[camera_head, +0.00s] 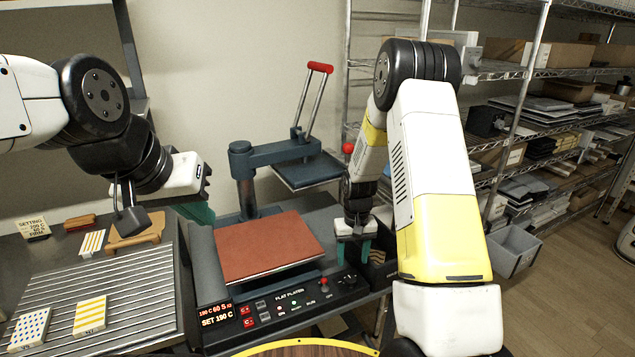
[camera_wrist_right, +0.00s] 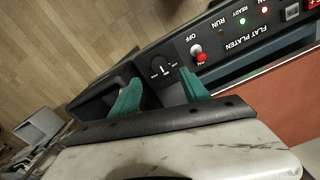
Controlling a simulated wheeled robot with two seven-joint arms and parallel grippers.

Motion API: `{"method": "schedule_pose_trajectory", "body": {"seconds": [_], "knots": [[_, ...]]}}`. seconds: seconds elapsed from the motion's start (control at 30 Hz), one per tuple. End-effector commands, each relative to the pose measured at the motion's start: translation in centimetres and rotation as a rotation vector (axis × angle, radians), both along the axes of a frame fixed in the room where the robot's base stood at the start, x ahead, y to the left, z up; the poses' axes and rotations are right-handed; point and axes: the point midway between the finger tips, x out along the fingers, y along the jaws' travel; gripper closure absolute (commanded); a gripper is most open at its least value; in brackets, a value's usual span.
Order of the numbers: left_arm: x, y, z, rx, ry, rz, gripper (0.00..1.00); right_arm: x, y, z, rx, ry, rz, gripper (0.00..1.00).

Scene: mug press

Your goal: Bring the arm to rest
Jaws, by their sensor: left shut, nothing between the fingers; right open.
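My right gripper (camera_head: 351,256) hangs over the right end of the press's control panel (camera_head: 290,304). In the right wrist view my right gripper (camera_wrist_right: 160,80) has its teal fingers apart with nothing between them. Beyond the fingertips are a dark dial (camera_wrist_right: 161,67) and a red-tipped switch (camera_wrist_right: 199,56); I cannot tell whether the fingers touch the panel. My left gripper (camera_head: 200,213) is shut and empty, left of the press; its fingertips are partly hidden. The press has a reddish-brown lower platen (camera_head: 268,246), with its upper plate (camera_head: 307,171) swung aside behind it.
A ribbed grey mat (camera_head: 130,285) holds patterned blocks (camera_head: 90,316) at the left. A wooden stand (camera_head: 134,231) and a small sign (camera_head: 33,227) are behind it. The press handle (camera_head: 320,67) stands up. Shelves (camera_head: 545,110) and a grey bin (camera_head: 513,250) are at the right.

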Motion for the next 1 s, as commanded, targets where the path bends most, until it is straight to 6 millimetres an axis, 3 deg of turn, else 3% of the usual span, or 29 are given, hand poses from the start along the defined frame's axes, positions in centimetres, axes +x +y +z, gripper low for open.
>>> {"method": "schedule_pose_trajectory", "body": {"seconds": [0.17,0.27,0.4,0.6,0.8,1.0], "knots": [[0.0,0.0,0.0,0.0,0.0,0.0,1.0,-0.4,0.2,6.6,0.027,-0.068,-0.015,0.46],[0.0,0.0,0.0,0.0,0.0,0.0,1.0,-1.6,0.4,11.9,0.051,-0.124,-0.023,0.46],[0.0,0.0,0.0,0.0,0.0,0.0,1.0,-4.5,0.6,18.5,0.084,-0.196,-0.031,0.46],[0.0,0.0,0.0,0.0,0.0,0.0,1.0,-9.9,1.0,26.0,0.127,-0.304,-0.031,0.46],[0.0,0.0,0.0,0.0,0.0,0.0,1.0,-16.4,1.5,31.1,0.163,-0.411,-0.023,0.46],[0.0,0.0,0.0,0.0,0.0,0.0,1.0,-21.9,1.9,33.4,0.188,-0.497,-0.014,0.46]]}}
